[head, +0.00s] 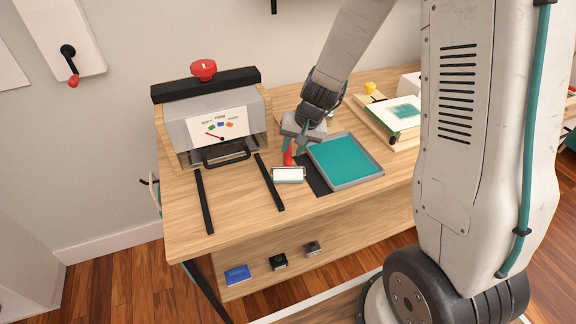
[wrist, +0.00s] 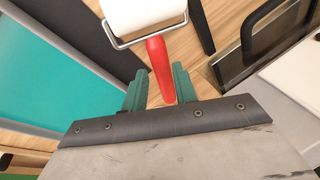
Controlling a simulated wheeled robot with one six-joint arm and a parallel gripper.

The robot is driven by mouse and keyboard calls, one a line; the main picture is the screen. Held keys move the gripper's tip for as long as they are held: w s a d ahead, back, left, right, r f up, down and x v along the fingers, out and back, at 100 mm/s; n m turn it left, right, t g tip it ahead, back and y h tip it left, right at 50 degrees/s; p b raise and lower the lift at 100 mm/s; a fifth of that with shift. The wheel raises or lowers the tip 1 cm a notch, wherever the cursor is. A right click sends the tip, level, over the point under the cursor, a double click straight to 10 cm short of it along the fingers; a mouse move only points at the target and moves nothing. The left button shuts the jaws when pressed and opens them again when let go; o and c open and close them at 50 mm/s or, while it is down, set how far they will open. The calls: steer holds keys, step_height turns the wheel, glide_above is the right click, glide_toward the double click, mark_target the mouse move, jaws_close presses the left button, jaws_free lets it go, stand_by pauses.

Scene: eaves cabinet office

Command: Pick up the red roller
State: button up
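The red roller has a red handle (wrist: 160,66) and a white cylinder in a wire frame. In the head view the roller (head: 288,174) lies on the wooden table, left of the teal tray. My gripper (head: 293,149) reaches down over its handle end. In the wrist view the green fingers of my gripper (wrist: 160,72) stand one on each side of the red handle. Narrow gaps show between the handle and the fingertips, so the gripper looks open. The wrist view cuts off the far end of the white cylinder.
The teal tray (head: 345,159) with a grey rim sits right of the roller, beside a black strip (head: 313,176). A press-like machine (head: 218,125) with a red knob stands left, with black rails (head: 270,182) in front. A framed board (head: 396,117) lies at the back right.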

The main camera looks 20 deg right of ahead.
mark_target(289, 155)
steer(key=x, duration=0.3)
steer(key=shift+w+a+f, duration=0.1)
steer(key=shift+a+f, duration=0.05)
steer(key=shift+f, duration=0.2)
jaws_close()
steer(key=shift+r, duration=0.15)
